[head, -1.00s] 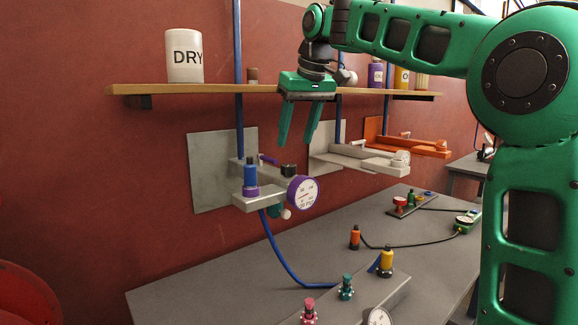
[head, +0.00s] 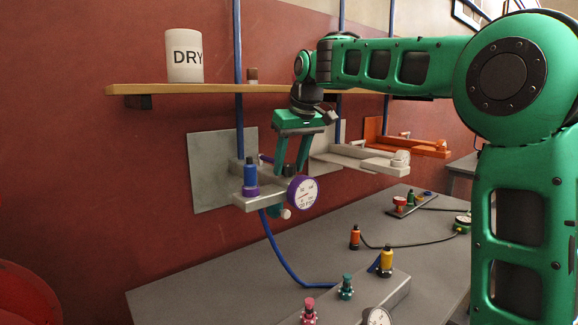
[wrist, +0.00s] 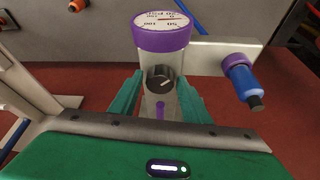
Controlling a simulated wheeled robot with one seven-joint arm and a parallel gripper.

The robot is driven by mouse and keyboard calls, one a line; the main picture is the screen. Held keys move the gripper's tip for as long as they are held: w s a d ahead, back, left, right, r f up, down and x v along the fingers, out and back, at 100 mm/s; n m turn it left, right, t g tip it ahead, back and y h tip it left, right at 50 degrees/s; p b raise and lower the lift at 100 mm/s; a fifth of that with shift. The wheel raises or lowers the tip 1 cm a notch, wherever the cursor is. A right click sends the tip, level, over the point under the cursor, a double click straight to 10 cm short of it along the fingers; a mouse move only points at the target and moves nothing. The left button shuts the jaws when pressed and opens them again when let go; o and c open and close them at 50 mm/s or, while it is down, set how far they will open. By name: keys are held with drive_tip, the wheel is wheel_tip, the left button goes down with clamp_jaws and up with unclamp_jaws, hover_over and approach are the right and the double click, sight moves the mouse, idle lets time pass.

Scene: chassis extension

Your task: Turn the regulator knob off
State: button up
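The regulator knob (wrist: 160,78) is a small black round knob with a light mark, on the grey wall-mounted regulator block. In the head view the black knob (head: 288,170) is partly covered by my fingers. The purple-rimmed gauge (head: 303,192) sits in front of it, and also shows at the top of the wrist view (wrist: 162,30). My gripper (head: 291,172) points down over the block, its green fingers apart. In the wrist view my gripper (wrist: 158,88) has one finger on each side of the knob, with visible gaps. It holds nothing.
A blue fitting with a purple collar (head: 250,177) stands on the block's left. A wooden shelf (head: 200,89) with a DRY canister (head: 184,56) runs above. A white bracket (head: 365,158) is to the right. Several coloured fittings stand on the grey table (head: 210,287).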

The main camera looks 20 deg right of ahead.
drive_tip(key=c, duration=0.7)
drive_tip(key=shift+o, duration=0.2)
drive_tip(key=shift+d+n, duration=0.1)
drive_tip(key=shift+n, duration=0.2)
drive_tip(key=n, duration=0.1)
drive_tip(key=n+y, duration=0.1)
drive_tip(key=n, duration=0.2)
drive_tip(key=shift+w+d+g+y, duration=0.2)
drive_tip(key=shift+d+g+y, duration=0.1)
drive_tip(key=shift+y, duration=0.1)
drive_tip(key=shift+n+g+y, duration=0.5)
drive_tip(key=shift+n+g, duration=0.2)
drive_tip(key=shift+n, duration=1.7)
drive_tip(key=o, duration=1)
drive_tip(key=shift+w, duration=0.1)
drive_tip(key=shift+o, duration=0.2)
